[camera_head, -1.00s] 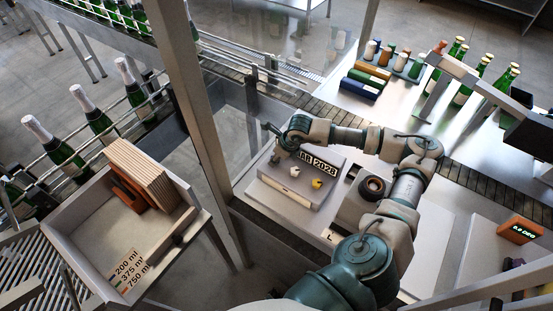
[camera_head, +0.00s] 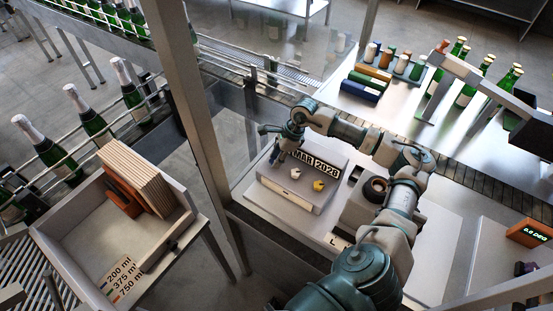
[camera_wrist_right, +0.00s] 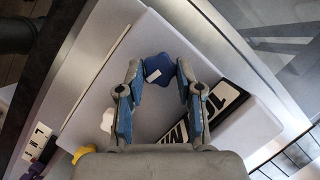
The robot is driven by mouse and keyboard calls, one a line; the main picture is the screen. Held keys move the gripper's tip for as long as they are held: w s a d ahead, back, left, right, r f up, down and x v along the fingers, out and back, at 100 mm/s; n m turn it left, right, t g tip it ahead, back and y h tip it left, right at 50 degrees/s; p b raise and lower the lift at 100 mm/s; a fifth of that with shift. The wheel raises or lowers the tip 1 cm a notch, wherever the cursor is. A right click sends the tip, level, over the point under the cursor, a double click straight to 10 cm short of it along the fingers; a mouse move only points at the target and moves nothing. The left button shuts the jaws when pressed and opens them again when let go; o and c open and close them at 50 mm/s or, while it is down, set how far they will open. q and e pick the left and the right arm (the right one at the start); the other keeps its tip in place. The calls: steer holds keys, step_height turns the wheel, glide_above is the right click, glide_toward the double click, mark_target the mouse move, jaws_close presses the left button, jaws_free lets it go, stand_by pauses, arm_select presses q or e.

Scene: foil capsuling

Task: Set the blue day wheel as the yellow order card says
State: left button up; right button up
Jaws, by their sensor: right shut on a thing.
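The blue day wheel (camera_wrist_right: 158,68) is a lobed knob with a white mark, on the pale date box (camera_head: 300,199). My right gripper (camera_wrist_right: 159,72) is shut on it, one finger on each side. In the head view, the right gripper (camera_head: 268,143) comes down at the box's far left corner and hides the wheel. My left gripper is not in view.
A white knob (camera_head: 295,173) and a yellow knob (camera_head: 318,185) sit on the box beside the blue one. A dark ring on a block (camera_head: 375,189) stands right of it. A metal post (camera_head: 205,130) rises to the left. An orange display (camera_head: 529,233) stands far right.

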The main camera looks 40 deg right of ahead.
steer(key=shift+d, duration=0.1)
stand_by(0.4)
steer(key=o, duration=1.1)
steer(key=shift+o, duration=0.3)
steer(key=shift+w, duration=0.1)
steer(key=shift+d, duration=0.1)
steer(key=v, duration=1.1)
steer(key=shift+d+r, duration=0.2)
steer(key=shift+r, duration=0.15)
